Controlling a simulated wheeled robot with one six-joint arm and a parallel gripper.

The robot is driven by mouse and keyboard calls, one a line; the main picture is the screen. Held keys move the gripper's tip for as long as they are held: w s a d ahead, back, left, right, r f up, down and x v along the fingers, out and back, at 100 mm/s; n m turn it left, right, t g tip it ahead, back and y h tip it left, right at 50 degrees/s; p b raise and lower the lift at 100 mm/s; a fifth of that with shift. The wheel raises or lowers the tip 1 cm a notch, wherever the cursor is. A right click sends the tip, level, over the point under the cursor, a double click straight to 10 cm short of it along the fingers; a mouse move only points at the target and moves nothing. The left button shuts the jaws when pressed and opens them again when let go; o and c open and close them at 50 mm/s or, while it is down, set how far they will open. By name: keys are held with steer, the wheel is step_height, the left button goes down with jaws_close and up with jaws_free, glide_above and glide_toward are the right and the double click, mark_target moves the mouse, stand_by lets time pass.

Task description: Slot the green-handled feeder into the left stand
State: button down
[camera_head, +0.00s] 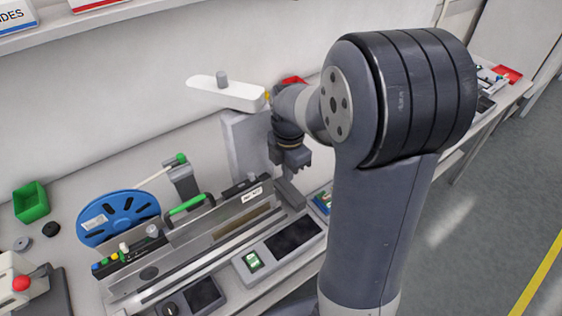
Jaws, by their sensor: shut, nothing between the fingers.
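The green handle (187,205) of the feeder shows at the back of a long grey metal bench fixture, left of my gripper. The feeder's body is partly hidden behind the fixture's upright plate. A blue reel (104,231) stands at its left end. The long grey fixture (196,262) has rails along it and looks like a stand; I cannot tell which part is the left stand. My gripper (292,169) points down above the fixture's right end, apart from the green handle. It is shut and empty. My arm covers the area to the right.
A white arm-like part on a grey column (245,145) stands close behind my gripper. A green bin (31,202) and small round parts lie at the left. A device with a red knob (21,284) sits at the lower left. The floor (480,200) at the right is clear.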

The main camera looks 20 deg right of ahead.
mark_target(270, 177)
steer(key=shift+s+a+r, duration=0.1)
steer(key=shift+s+a, duration=0.2)
steer(key=shift+a, duration=0.45)
steer(key=shift+s+a+r, duration=0.1)
steer(key=shift+s+a, duration=0.15)
steer(key=shift+a, duration=0.5)
steer(key=shift+s+a, duration=0.15)
steer(key=shift+a, duration=0.4)
steer(key=shift+s+a, duration=0.15)
steer(key=shift+a, duration=0.35)
